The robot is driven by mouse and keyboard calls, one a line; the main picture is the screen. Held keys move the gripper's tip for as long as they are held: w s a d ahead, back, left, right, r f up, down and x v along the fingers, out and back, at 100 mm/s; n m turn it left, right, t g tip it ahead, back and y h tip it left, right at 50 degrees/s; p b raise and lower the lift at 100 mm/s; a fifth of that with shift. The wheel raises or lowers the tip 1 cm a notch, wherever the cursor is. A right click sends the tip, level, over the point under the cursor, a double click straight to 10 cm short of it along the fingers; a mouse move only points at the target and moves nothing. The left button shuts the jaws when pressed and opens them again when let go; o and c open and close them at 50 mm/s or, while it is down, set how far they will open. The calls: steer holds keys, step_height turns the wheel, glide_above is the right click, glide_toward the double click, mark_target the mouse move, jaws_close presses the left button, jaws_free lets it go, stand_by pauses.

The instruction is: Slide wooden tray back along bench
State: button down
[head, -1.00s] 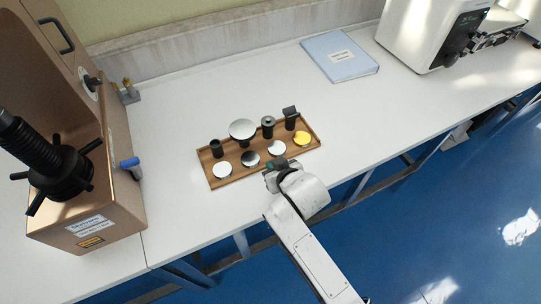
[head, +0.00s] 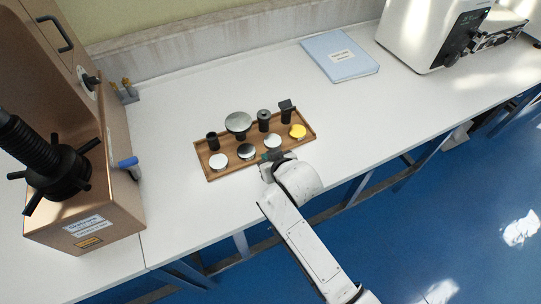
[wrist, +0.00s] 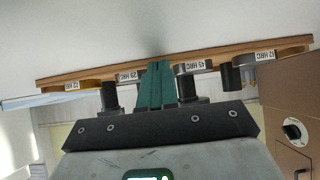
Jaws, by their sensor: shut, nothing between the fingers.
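The wooden tray (head: 232,168) lies on the white bench in the head view, its long side angled up to the right. It holds dark round stands, a grey disc on a stem, several silver discs and a yellow disc. My gripper (head: 272,156) is at the middle of the tray's near long edge. In the wrist view, my green fingers (wrist: 157,88) are shut together with nothing between them, against or very close to the edge of the tray (wrist: 130,68). Exact contact is hard to tell. Labels with HRC numbers show along the tray.
A brown hardness tester (head: 112,190) stands at the left, with a blue-tipped handle. A blue folder (head: 340,57) lies behind the tray to the right, and a white machine (head: 420,35) stands at the back right. Bare bench (head: 180,110) lies between the tray and the wall.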

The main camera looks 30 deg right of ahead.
mark_target(252, 136)
steer(key=shift+w+f+b, duration=0.1)
steer(key=shift+w+b, duration=0.65)
steer(key=shift+w, duration=1.7)
steer(key=shift+w+f+b, duration=0.2)
steer(key=shift+w+b, duration=1.55)
steer(key=shift+w, duration=1.55)
steer(key=shift+w, duration=0.1)
